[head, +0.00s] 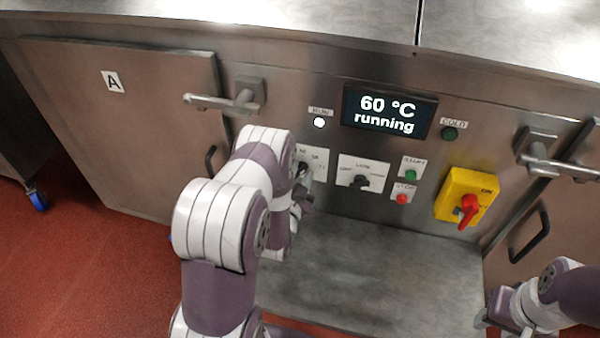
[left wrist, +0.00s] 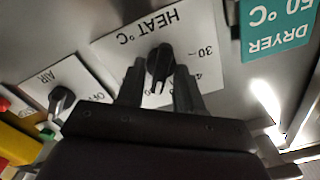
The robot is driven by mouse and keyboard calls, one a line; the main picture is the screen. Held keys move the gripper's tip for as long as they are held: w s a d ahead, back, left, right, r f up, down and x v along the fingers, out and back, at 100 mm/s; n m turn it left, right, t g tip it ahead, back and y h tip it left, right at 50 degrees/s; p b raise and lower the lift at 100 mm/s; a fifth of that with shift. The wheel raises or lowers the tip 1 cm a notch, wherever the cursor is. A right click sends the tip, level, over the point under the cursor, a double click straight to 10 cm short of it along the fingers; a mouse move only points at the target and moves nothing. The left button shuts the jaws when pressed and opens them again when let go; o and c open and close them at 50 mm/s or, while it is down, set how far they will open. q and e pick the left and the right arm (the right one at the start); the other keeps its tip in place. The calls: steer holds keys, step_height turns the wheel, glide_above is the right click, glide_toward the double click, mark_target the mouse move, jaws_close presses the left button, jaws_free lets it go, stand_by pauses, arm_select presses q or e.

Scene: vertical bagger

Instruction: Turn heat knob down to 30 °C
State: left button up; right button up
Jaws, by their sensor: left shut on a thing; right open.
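The heat knob (left wrist: 160,62) is black and sits on a white plate (left wrist: 125,45) marked HEAT °C in the left wrist view, where the picture is upside down. Marks 30 and 40 show at the plate's right side. My left gripper (left wrist: 158,82) is shut on the knob, one finger on each side. In the head view my left gripper (head: 302,182) is at the heat plate (head: 316,157), and my arm hides part of it. The display (head: 389,110) reads 60 °C, running. I cannot tell the knob's exact setting. My right gripper (head: 500,318) is open and empty at the lower right.
Right of the heat plate are the air knob (head: 360,182), a green button (head: 411,174), a red button (head: 402,198) and a yellow box with a red switch (head: 467,207). Door handles (head: 225,102) stick out at both sides. A teal DRYER label (left wrist: 275,30) shows in the left wrist view.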

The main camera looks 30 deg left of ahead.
arm_select(q)
steer(key=n, duration=0.6)
steer(key=shift+s+a, duration=0.1)
steer(key=n+b, duration=0.1)
steer(key=n, duration=0.4)
steer(key=shift+a, duration=0.15)
steer(key=n, duration=0.6)
steer(key=shift+a+f, duration=0.1)
steer(key=shift+f, duration=0.1)
steer(key=n+b, duration=0.1)
steer(key=n, duration=0.5)
steer(key=shift+s+f, duration=0.1)
steer(key=o, duration=1.2)
steer(key=shift+c, duration=0.2)
steer(key=shift+s, duration=0.1)
steer(key=p+v, duration=0.1)
steer(key=v, duration=0.3)
steer(key=shift+s, duration=0.4)
